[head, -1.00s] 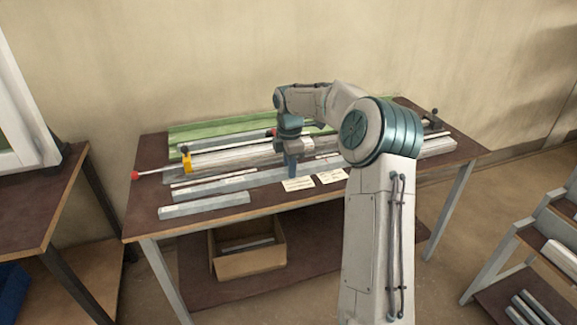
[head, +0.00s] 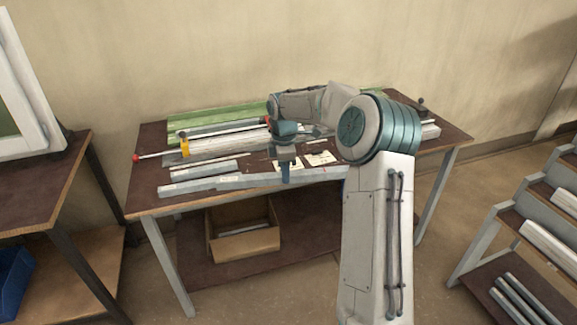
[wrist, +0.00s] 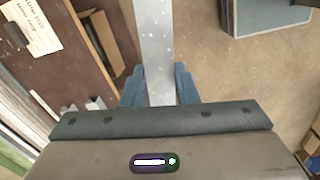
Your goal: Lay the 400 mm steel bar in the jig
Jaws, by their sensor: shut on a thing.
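My gripper (head: 286,178) is shut on a long grey steel bar (head: 245,181), held level along the table's front edge. In the wrist view the pale bar (wrist: 155,45) runs between my two blue fingers, over the floor just beyond the table edge. I cannot read its length. The jig lies along the middle of the table, with a pale rail (head: 225,144), a yellow clamp part (head: 184,147) and a red-knobbed rod (head: 136,158) at its left end. My arm hides part of the jig's right side.
Other grey bars (head: 205,171) lie on the table (head: 150,200) at the front left. Paper cards (head: 322,158) lie near the middle. A cardboard box (head: 245,244) sits on the lower shelf. A rack with bars (head: 520,300) stands at right, another table (head: 40,200) at left.

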